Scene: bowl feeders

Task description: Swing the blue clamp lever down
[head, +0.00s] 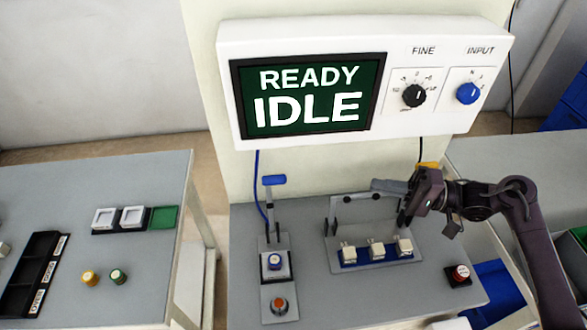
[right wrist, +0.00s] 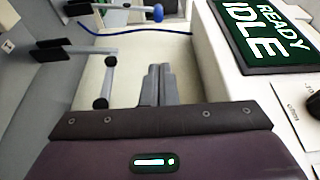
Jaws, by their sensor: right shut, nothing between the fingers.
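The blue clamp lever (head: 273,180) stands raised at the back of a fixture on the middle table, its blue handle at the top of a grey arm. In the right wrist view the lever's blue handle (right wrist: 156,12) shows at the top. My right gripper (head: 376,185) is shut and empty, to the right of the lever and apart from it, above a grey bracket. Its closed fingers show in the right wrist view (right wrist: 156,86). My left gripper is out of view.
A grey bracket with dark knobs (head: 364,211) stands behind several white parts (head: 377,250). An orange-red button (head: 279,305) is in front of the clamp; a red button (head: 460,274) is at right. The display panel (head: 228,60) hangs above. The space between lever and bracket is clear.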

